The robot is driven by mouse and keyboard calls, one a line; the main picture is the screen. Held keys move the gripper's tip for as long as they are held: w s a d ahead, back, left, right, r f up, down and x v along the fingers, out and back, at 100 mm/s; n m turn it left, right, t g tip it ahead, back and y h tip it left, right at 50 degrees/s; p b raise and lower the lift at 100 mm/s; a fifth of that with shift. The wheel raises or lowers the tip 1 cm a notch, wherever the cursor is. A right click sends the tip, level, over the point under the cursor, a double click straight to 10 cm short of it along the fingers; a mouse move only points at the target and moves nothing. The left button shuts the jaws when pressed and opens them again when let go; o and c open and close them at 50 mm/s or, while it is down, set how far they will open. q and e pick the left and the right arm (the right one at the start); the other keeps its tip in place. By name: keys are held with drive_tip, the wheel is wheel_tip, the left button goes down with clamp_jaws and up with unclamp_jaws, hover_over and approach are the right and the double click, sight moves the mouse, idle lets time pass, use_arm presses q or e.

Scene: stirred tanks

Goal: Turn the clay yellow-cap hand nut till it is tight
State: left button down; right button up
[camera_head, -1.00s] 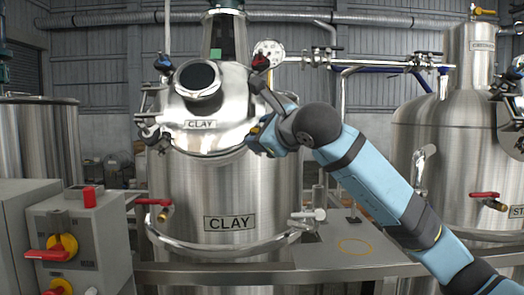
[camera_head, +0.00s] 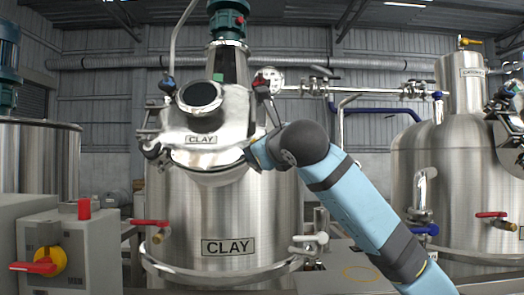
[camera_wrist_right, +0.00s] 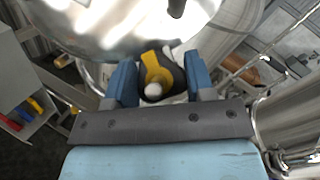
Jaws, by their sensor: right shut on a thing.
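The clay tank (camera_head: 225,215) stands in the middle of the head view, with CLAY labels on its body and its lid (camera_head: 202,155). The yellow-cap hand nut (camera_wrist_right: 156,66) shows in the right wrist view between two blue fingers, at the edge of the shiny lid. My right gripper (camera_wrist_right: 160,72) is shut on this nut. In the head view my right gripper (camera_head: 256,155) reaches the right rim of the lid and hides the nut. How tight the nut is cannot be seen. My left gripper is in neither view.
Other hand nuts sit around the lid, one with a blue cap (camera_head: 168,84) and one with a red cap (camera_head: 261,84). A red-handled valve (camera_head: 153,224) and a steel valve (camera_head: 310,240) flank the tank. A control box (camera_head: 70,250) stands at front left, another tank (camera_head: 440,165) at right.

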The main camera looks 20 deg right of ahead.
drive_tip(key=o, duration=0.9)
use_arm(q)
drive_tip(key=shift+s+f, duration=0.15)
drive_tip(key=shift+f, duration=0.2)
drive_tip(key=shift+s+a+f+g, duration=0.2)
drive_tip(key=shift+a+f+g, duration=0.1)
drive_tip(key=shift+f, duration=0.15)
use_arm(e)
drive_tip(key=s, duration=0.4)
drive_tip(key=s+d, duration=0.1)
drive_tip(key=s, duration=0.8)
drive_tip(key=shift+s+d, duration=0.25)
drive_tip(key=shift+s, duration=0.15)
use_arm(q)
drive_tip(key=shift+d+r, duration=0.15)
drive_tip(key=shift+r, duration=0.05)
